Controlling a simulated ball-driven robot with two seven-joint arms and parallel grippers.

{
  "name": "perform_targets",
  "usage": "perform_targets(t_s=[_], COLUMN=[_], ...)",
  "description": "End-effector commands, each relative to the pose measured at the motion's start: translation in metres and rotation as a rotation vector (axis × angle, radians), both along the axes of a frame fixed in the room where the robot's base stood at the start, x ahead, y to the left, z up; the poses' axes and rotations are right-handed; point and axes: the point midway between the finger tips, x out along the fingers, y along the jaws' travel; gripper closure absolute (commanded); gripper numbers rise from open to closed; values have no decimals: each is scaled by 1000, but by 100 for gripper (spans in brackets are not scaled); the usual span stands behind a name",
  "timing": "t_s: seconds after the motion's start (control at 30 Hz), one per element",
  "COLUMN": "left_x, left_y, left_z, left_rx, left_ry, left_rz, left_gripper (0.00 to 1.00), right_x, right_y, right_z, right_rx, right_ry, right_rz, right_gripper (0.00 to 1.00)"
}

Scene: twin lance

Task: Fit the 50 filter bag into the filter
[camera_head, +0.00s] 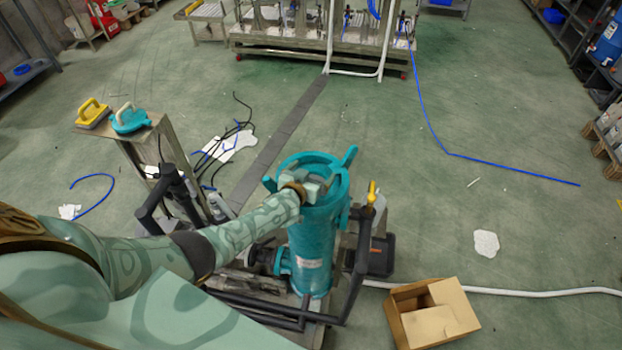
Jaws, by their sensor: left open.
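The filter is a tall teal cylinder (311,248) standing upright at the middle, with its top open and lugs around its rim. My left arm reaches in from the left. My left gripper (319,187) is open at the filter's mouth, over or inside the rim; the exact depth is hard to tell. It hides much of the opening. I cannot make out a filter bag in the gripper or in the filter. A teal lid with a handle (129,119) lies on a small stand at the left. My right gripper is not in view.
A yellow handled item (92,112) lies beside the lid on the stand (146,142). Dark pipes and a yellow-handled valve (371,192) flank the filter. An open cardboard box (432,316) sits at lower right. Hoses lie on the floor; the right floor is mostly clear.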

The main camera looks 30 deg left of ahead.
Motion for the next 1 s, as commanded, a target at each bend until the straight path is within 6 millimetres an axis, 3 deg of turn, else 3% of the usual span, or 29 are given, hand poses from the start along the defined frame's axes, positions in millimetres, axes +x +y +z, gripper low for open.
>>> perform_targets(t_s=[0.07,0.4,0.7,1.0], left_x=[0,-53,-111,-126], left_y=[0,-26,-53,-61], left_z=[27,88,109,115], left_rx=[-1,-4,0,1], left_ry=[-3,2,1,-1], left_rz=[0,0,1,1], left_gripper=[1,1,1,1], right_x=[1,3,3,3], right_y=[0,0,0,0], right_z=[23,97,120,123], right_rx=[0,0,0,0], right_ry=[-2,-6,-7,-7], right_rz=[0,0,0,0], right_gripper=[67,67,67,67])
